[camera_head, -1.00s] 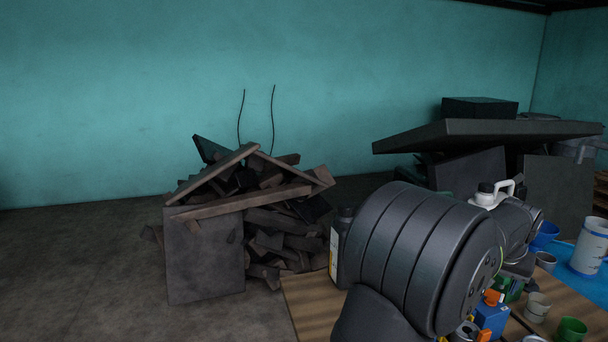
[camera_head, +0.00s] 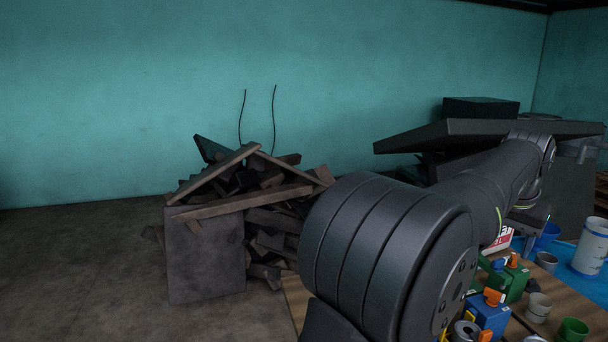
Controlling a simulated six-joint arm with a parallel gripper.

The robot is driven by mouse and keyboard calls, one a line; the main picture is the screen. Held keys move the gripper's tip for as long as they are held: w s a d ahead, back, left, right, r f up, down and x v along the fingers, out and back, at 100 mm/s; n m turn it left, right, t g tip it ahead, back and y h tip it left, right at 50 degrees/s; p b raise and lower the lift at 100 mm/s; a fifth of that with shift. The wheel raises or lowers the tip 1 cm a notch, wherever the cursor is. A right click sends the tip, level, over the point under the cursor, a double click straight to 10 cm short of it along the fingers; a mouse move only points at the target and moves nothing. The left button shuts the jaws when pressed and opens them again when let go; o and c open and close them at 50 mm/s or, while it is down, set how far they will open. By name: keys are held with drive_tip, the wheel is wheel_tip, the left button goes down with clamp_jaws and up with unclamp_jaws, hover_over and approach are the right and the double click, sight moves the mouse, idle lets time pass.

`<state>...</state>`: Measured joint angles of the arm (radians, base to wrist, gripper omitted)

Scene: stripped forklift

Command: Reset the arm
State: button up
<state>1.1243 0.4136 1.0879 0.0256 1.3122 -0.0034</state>
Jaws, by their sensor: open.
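My arm's large dark joint (camera_head: 385,250) fills the lower middle of the head view. The forearm (camera_head: 475,200) runs up and to the right from it. It bends down at a wrist joint at the right, in front of the dark slab.
A scrap pile (camera_head: 265,215) lies left; open floor (camera_head: 80,270) is beyond.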

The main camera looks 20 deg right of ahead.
drive_tip(key=shift+w+d+f+m+g+y, duration=0.15)
drive_tip(key=shift+w+m+g, duration=0.45)
drive_tip(key=shift+m, duration=0.7)
drive_tip(key=shift+w+d+r+m+g+y, duration=0.1)
drive_tip(key=shift+w+d+m+g, duration=0.25)
drive_tip(key=shift+w+m, duration=0.8)
drive_tip(key=shift+w+d+f+m+g+y, duration=0.15)
drive_tip(key=shift+w+m+g, duration=0.35)
drive_tip(key=shift+m, duration=0.95)
drive_tip(key=shift+w+r, duration=0.1)
drive_tip(key=o, duration=0.9)
drive_tip(key=w+a+f+n+h, duration=0.1)
drive_tip(key=w+a+f+n, duration=0.2)
drive_tip(key=w+a+n, duration=0.5)
drive_tip(key=w+a+f+n+h, duration=0.1)
drive_tip(key=w+a+f+n, duration=0.15)
drive_tip(key=a+n, duration=0.65)
drive_tip(key=d+f+n, duration=0.1)
drive_tip(key=d+f, duration=0.1)
drive_tip(key=f, duration=0.1)
drive_tip(key=d+f+n, duration=0.1)
drive_tip(key=d+f, duration=0.1)
drive_tip(key=f, duration=0.1)
drive_tip(key=d+f+n+t, duration=0.1)
drive_tip(key=d+f, duration=0.1)
drive_tip(key=f, duration=0.1)
drive_tip(key=shift+s+d+f+n, duration=0.3)
drive_tip(key=shift+d+f, duration=0.1)
